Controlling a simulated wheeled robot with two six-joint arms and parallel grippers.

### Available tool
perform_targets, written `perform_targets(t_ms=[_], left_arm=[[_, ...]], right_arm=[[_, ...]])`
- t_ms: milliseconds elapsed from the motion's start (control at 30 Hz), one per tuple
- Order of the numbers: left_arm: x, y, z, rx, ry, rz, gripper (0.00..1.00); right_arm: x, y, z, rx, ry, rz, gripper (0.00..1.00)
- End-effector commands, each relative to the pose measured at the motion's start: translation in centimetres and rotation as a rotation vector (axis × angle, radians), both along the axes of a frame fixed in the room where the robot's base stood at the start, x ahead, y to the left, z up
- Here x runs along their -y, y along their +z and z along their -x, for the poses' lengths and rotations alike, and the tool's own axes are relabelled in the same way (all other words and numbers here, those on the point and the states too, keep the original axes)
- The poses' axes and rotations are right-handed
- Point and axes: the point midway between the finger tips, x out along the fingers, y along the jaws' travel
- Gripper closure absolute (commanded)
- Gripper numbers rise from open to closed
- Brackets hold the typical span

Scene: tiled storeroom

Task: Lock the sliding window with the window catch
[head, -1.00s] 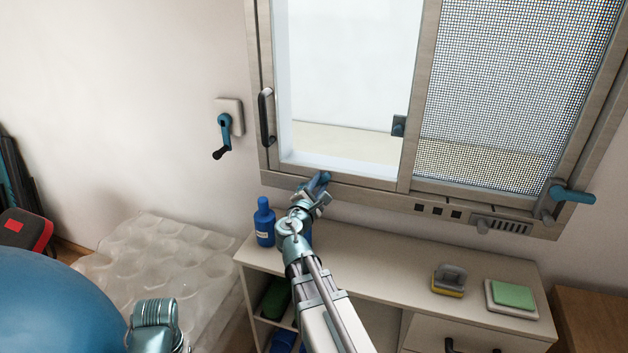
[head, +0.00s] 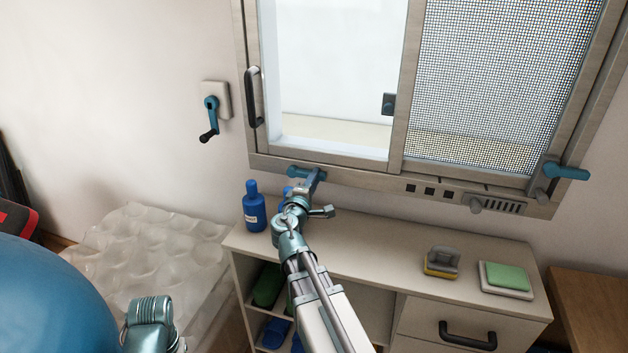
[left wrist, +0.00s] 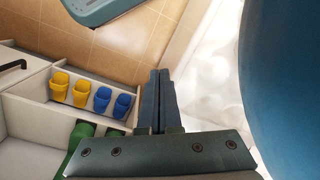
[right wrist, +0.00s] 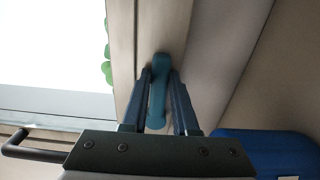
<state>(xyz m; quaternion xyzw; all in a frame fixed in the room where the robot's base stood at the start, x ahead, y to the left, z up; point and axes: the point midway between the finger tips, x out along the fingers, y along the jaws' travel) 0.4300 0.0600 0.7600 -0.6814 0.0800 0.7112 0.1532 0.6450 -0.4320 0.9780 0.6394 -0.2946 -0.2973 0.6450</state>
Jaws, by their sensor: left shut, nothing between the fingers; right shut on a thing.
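The sliding window has a pale frame (head: 330,178), a clear pane on the left and a mesh screen on the right. A blue catch lever (head: 299,172) sits on the bottom rail, roughly level in the head view. My right gripper (head: 311,181) is shut on this lever, which shows between its fingers in the right wrist view (right wrist: 157,105). Its pivot is hidden. A second blue lever (head: 567,172) is at the frame's lower right. My left gripper (left wrist: 165,75) is shut and empty above the floor beside the cabinet.
A blue bottle (head: 254,212) stands on the cabinet top (head: 365,240), close left of my right gripper. A sponge holder (head: 441,262) and a green sponge (head: 507,277) lie further right. A blue crank (head: 210,115) is on the wall. Bubbled sheeting (head: 150,250) lies left.

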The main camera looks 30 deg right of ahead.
Motion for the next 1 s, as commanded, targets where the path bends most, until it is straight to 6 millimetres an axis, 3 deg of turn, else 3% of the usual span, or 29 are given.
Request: perform_targets(t_ms=[533,567,700,1000], left_arm=[[0.0,-0.21,0.0,0.0,0.0,0.0,1.0],[0.0,-0.21,0.0,0.0,0.0,0.0,1.0],[0.0,-0.21,0.0,0.0,0.0,0.0,1.0],[-0.01,-0.17,0.0,0.0,0.0,0.0,1.0]], right_arm=[[-0.02,-0.27,0.11,0.021,-0.001,-0.022,1.0],[-0.02,-0.28,0.11,0.021,-0.001,-0.022,0.71],[-0.02,-0.25,0.1,0.02,-0.001,-0.02,0.46],[0.0,-0.19,0.04,0.018,0.0,-0.017,0.43]])
